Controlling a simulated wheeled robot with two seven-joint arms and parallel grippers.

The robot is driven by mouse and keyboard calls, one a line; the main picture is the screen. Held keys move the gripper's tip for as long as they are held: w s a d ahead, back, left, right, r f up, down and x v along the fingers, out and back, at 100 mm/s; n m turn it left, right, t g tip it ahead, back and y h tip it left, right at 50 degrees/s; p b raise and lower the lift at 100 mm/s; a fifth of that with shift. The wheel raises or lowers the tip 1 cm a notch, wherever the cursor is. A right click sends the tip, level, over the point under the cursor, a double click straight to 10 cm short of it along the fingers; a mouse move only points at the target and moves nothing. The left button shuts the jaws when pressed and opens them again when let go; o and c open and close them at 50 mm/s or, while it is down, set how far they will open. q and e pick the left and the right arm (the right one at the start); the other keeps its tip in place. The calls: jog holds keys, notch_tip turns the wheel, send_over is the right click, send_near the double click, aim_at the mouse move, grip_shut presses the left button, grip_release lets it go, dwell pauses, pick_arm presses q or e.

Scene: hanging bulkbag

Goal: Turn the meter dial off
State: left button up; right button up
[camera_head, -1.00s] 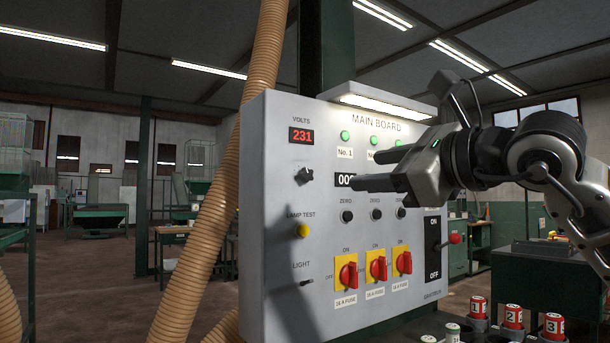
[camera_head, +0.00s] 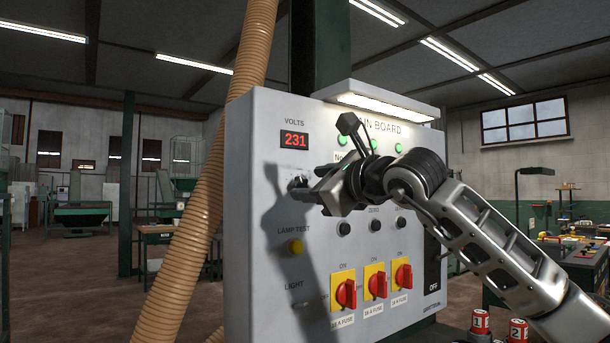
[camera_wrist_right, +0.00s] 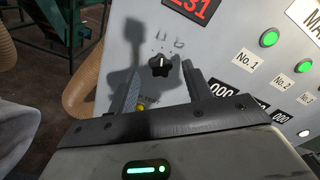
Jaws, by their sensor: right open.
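The meter dial (camera_wrist_right: 159,66) is a small black star-shaped knob on the grey main board, below the red VOLTS display (camera_head: 295,140) that reads 231. In the head view the dial (camera_head: 298,182) is partly hidden by my right gripper (camera_head: 306,190). In the right wrist view my right gripper (camera_wrist_right: 162,82) is open, with one finger to each side of the dial and the fingertips close to it. Whether the fingers touch the dial cannot be told. My left gripper is not in view.
The board (camera_head: 258,110) also carries a yellow lamp test button (camera_head: 295,247), red fuse switches (camera_head: 346,293) on yellow plates, and green lamps (camera_head: 398,148). A tan ribbed hose (camera_head: 190,240) hangs left of the board. Numbered red-topped fuses (camera_head: 480,322) stand at lower right.

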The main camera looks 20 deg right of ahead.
aim_at(301, 185)
jog(key=shift+x, duration=1.55)
jog(key=shift+c, duration=0.3)
jog(key=c, duration=0.9)
jog(key=shift+n, duration=0.4)
jog(key=n, duration=0.2)
jog(key=shift+n, duration=0.4)
jog(key=shift+f+n, duration=0.15)
jog(key=shift+n, duration=2.05)
jog(key=o, duration=1)
jog(key=shift+c, duration=0.2)
